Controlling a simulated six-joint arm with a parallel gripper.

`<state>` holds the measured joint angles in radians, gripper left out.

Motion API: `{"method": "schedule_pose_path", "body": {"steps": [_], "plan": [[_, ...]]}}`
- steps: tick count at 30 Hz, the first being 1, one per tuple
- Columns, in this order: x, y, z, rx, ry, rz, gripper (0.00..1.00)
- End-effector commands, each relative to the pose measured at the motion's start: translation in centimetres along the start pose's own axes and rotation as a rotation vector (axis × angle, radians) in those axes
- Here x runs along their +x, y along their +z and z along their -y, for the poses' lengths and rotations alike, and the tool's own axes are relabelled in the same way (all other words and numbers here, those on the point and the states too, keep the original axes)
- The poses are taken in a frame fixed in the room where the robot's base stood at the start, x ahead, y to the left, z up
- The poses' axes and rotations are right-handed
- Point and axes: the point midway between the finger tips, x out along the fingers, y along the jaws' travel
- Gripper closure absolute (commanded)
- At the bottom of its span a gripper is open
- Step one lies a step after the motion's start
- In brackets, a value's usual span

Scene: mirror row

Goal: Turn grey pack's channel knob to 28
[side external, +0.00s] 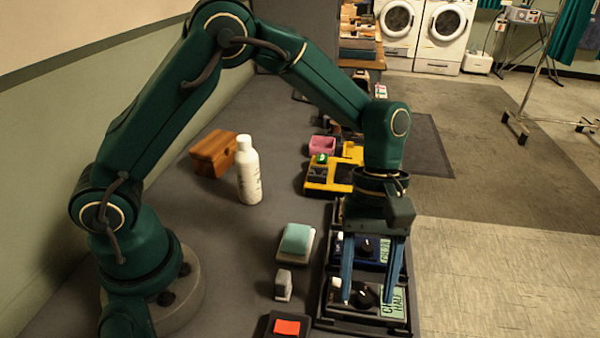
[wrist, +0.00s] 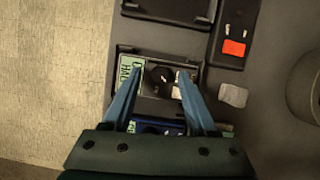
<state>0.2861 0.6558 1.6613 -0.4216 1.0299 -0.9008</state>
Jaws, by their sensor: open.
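The grey pack (side external: 352,313) lies at the near end of the row, dark, with a green label reading roughly "CH HALL" (side external: 393,303). Its black channel knob (side external: 364,295) has a pale mark; the numbers are too small to read. In the wrist view the knob (wrist: 160,76) sits between the fingertips, beside the green label (wrist: 130,70). My gripper (side external: 367,299) is open and points down over this pack, one blue finger on each side of the knob. The fingers (wrist: 160,70) look apart from the knob; I cannot tell their exact height.
A blue pack (side external: 348,249) with its own knob and label lies just behind. A teal-topped block (side external: 296,240), a small grey block (side external: 283,284) and a dark box with a red patch (side external: 287,327) lie to the left. A white bottle (side external: 248,172) stands farther back.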

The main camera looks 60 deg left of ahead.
Motion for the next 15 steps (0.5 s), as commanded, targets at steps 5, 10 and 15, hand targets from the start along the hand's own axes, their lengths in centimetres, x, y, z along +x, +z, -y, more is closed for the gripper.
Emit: {"method": "schedule_pose_path", "body": {"steps": [5,10,15], "plan": [[-0.04,0.00,0.00,0.000,0.000,0.000,0.91],[-0.05,0.00,-0.02,0.002,0.000,0.000,1.00],[-0.02,0.00,-0.20,0.090,-0.037,0.000,1.00]]}}
